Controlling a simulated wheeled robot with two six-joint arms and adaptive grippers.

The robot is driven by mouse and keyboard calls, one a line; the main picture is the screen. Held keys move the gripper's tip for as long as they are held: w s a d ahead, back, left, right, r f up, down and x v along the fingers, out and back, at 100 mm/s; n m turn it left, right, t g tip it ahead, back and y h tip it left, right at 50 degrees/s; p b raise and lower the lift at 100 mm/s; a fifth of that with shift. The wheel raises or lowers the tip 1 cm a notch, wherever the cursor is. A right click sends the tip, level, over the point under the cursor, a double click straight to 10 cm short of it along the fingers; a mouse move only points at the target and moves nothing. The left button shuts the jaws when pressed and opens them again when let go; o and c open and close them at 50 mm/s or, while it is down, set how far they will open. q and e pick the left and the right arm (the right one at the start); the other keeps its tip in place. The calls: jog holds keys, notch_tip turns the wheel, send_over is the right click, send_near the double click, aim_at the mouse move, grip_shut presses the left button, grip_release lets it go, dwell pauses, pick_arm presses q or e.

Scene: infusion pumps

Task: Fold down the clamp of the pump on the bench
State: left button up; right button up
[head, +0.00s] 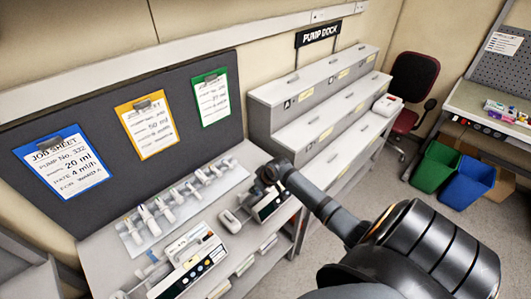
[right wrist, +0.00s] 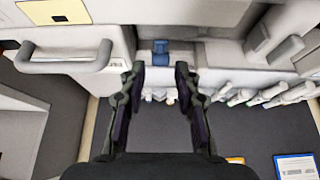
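The pump (head: 272,206) on the bench is a white unit with a dark front panel, partly hidden by my right gripper (head: 265,182) in the head view. In the right wrist view the pump's pale body (right wrist: 190,15) fills the top, with a grey handle (right wrist: 68,60) at left. A small blue part (right wrist: 160,52), which looks like the clamp, stands up from it. My right gripper (right wrist: 158,72) is open and empty there, its fingers apart on either side of the blue part's line. I cannot tell whether they touch the pump. My left gripper is in neither view.
Another pump (head: 193,262) stands on the bench at lower left. Several syringes lie on a pale tray (head: 232,178) behind it. Job sheets hang on the dark board (head: 88,122) behind.

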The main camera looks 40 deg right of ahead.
jog(key=shift+r, duration=3.55)
